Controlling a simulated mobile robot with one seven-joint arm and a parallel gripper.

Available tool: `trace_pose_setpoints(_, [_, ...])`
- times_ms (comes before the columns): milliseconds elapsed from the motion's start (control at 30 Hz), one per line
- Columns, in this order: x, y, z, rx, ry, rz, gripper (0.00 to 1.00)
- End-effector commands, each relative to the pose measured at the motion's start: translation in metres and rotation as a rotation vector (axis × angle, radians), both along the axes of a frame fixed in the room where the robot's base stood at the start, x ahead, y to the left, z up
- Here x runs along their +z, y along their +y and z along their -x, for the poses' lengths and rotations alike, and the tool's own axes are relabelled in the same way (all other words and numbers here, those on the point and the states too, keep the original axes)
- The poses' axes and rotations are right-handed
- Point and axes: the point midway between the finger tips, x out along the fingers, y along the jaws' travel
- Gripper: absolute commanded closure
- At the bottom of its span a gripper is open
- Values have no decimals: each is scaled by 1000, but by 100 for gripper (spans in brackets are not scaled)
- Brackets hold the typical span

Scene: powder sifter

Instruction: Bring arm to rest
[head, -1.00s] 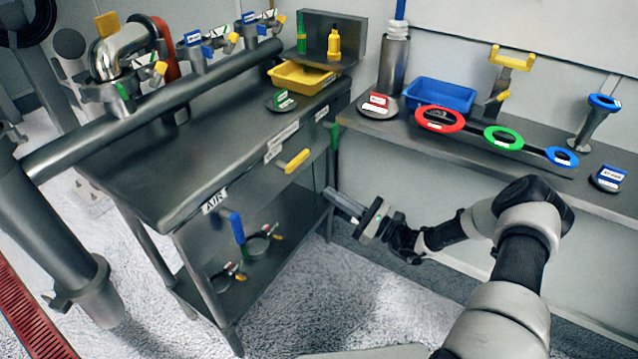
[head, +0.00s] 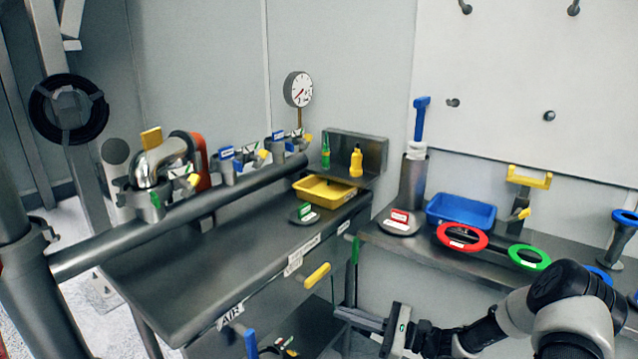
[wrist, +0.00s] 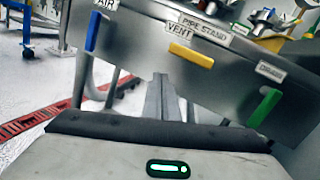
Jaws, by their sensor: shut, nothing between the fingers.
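My gripper (head: 345,315) shows low in the head view, to the right of the yellow handle on the front of the metal table. It is shut and empty. In the wrist view its fingers (wrist: 163,95) lie together and point toward the front of the table. My arm reaches in from the lower right corner of the head view, bent at the elbow, in front of the right-hand bench. No gap shows between the fingers, and the gripper looks apart from the table.
The metal table (head: 225,262) carries a yellow tray (head: 322,197). Blue, yellow (wrist: 191,54) and green (wrist: 264,107) handles stick out of its front edge. The right bench (head: 440,252) holds a blue bin (head: 461,209) and coloured rings, including a red one (head: 440,236). A pipe with valves runs along the left.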

Motion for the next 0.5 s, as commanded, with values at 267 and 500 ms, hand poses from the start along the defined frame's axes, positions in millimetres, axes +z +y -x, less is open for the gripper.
trace_pose_setpoints(267, [72, 43, 72, 414, -215, 499, 100])
trace_pose_setpoints(500, [125, 39, 135, 676, -425, 917, 100])
